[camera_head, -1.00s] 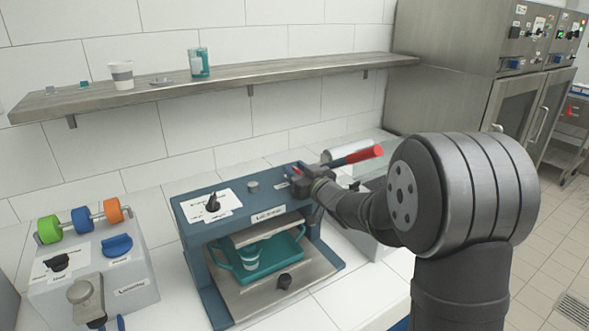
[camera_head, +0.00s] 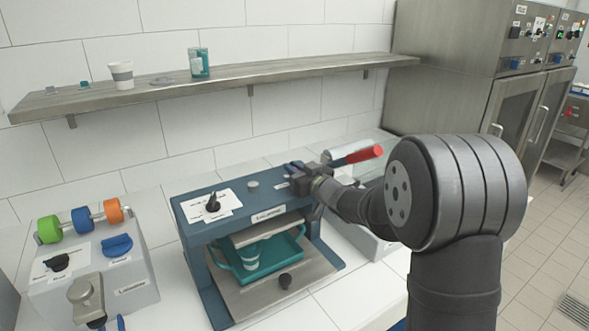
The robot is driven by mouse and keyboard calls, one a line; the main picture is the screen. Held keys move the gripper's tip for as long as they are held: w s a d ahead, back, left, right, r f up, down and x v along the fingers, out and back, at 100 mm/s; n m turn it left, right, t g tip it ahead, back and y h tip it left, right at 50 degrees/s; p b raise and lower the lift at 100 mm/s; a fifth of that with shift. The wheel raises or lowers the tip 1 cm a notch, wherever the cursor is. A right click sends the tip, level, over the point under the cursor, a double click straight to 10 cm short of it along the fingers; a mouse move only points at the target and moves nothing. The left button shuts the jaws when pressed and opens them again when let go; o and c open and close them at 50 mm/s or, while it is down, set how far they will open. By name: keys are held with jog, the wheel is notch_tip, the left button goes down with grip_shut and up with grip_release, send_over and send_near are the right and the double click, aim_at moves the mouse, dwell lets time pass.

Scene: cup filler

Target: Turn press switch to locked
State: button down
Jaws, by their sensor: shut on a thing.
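The press (camera_head: 187,214) is a blue frame with a labelled front, standing on the white counter. A black knob (camera_head: 212,203) sits on a white label at the left of its top, and a small grey round part (camera_head: 253,185) sits near the middle. My gripper (camera_head: 297,175) is at the top right corner of the press, shut on a small blue switch there. The jaws hide most of this switch, so its setting cannot be read. Inside the press, a teal tray (camera_head: 277,262) holds a small striped cup (camera_head: 250,257).
A red-ended handle (camera_head: 365,155) lies just behind my gripper and wrist. A grey box (camera_head: 135,272) with knobs and coloured rollers stands at left. A wall shelf (camera_head: 290,73) holds cups. Counter is clear between box and press.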

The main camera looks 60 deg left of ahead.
jog(key=shift+s+n+g+h, duration=0.15)
jog(key=shift+n+g+h, duration=0.2)
jog(key=shift+n+g, duration=0.85)
jog(key=shift+s+n+g+h, duration=0.15)
jog(key=shift+n+g+h, duration=0.4)
jog(key=shift+g, duration=1.15)
jog(key=shift+r, duration=0.1)
jog(key=c, duration=1.5)
grip_release()
jog(key=shift+d, duration=0.1)
jog(key=v, duration=1.7)
jog(key=shift+d+f, duration=0.2)
jog(key=shift+f, duration=0.1)
jog(key=shift+o, duration=0.6)
